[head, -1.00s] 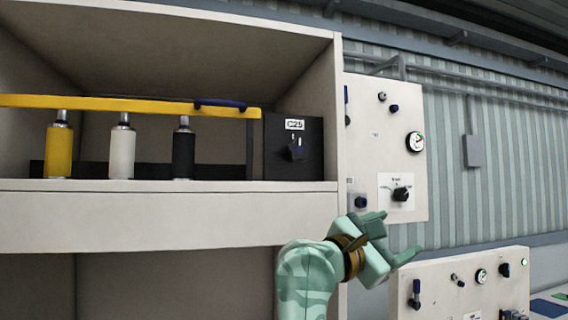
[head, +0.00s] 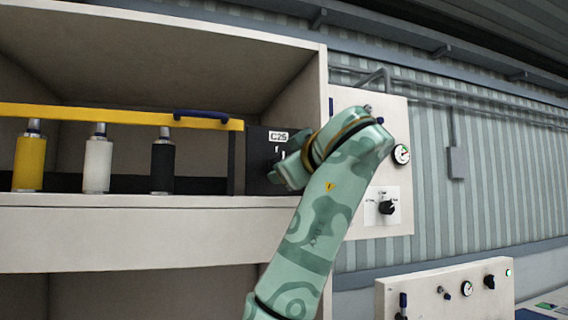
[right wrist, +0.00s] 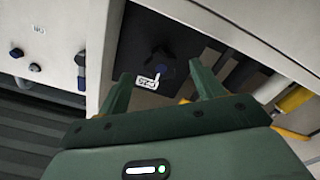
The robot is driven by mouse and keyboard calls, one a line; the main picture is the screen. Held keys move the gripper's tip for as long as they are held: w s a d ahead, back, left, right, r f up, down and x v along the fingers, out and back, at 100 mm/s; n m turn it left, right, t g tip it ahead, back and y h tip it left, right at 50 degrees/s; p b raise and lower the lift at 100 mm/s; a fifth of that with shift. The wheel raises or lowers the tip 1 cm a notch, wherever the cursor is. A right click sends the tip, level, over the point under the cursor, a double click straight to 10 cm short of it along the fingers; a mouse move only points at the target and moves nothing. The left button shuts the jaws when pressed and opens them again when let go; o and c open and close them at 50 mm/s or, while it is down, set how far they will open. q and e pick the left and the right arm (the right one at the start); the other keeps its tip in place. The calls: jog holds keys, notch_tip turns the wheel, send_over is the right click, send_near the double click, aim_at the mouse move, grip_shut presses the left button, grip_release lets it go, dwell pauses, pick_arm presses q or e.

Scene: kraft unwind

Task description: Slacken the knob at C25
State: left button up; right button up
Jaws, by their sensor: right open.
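The C25 box (head: 256,158) is a dark box with a white C25 label, at the right end of the shelf. Its dark knob (right wrist: 162,64) shows in the right wrist view, between and beyond my finger tips, with the label below it. In the head view the knob is largely covered by my right gripper (head: 288,172), which is in front of the box. The right gripper also shows in the right wrist view (right wrist: 160,74), its two green fingers apart with nothing between them; contact with the knob cannot be told. My left gripper is out of view.
A yellow bar (head: 110,115) with a blue handle (head: 200,115) runs above yellow, white and black cylinders left of the box. The cabinet's side wall (head: 308,95) is close on the right. Beyond it is a panel with a gauge (head: 401,154) and black knob (head: 386,207).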

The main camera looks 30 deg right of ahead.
aim_at(273, 160)
jog(key=p+x, duration=0.1)
jog(key=x, duration=0.4)
jog(key=shift+w, duration=0.4)
jog(key=c, duration=1)
